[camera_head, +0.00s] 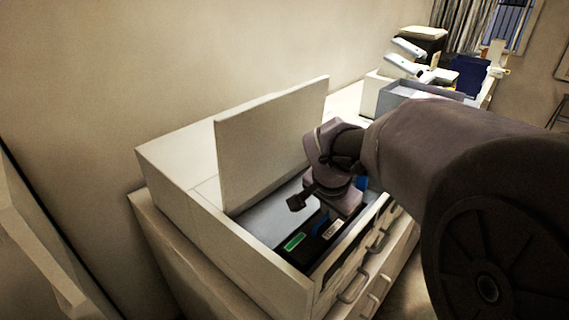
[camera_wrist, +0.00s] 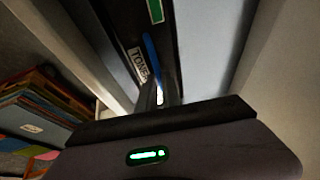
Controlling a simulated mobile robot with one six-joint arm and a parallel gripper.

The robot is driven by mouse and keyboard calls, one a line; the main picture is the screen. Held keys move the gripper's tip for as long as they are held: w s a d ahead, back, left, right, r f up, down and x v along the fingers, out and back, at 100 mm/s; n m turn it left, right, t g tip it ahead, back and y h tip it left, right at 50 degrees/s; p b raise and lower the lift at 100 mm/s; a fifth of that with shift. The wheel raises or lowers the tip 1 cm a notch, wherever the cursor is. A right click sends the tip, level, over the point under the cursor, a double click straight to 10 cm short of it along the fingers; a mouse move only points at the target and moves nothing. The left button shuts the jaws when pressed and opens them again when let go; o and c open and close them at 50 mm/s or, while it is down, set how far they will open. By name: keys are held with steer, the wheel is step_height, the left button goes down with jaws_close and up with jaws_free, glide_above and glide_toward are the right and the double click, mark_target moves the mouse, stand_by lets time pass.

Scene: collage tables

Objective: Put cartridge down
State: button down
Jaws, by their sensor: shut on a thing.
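A black toner cartridge (camera_head: 312,247) with a green label and a white label lies low inside an open white drawer or bin (camera_head: 262,259). My gripper (camera_head: 325,213) reaches down into the bin over the cartridge. In the wrist view, the cartridge (camera_wrist: 122,22) runs away from my gripper (camera_wrist: 161,92), with "TONE" readable on its white label and a blue strip beside it. The fingers are shut on the cartridge at its near part. The exact grip is dark and partly hidden. I cannot tell whether the cartridge touches the bin floor.
A white panel (camera_head: 270,140) stands upright along the back of the bin. The bin's front wall has several handles (camera_head: 352,287). A grey tray (camera_head: 408,90) and white devices (camera_head: 410,60) stand farther back right. Several coloured folders (camera_wrist: 35,110) show at the wrist view's left.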

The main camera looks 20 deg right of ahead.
steer(key=shift+r, duration=0.1)
steer(key=shift+f, duration=0.25)
steer(key=c, duration=1.5)
jaws_free()
steer(key=shift+r, duration=0.1)
steer(key=shift+c, duration=0.2)
steer(key=shift+r, duration=0.1)
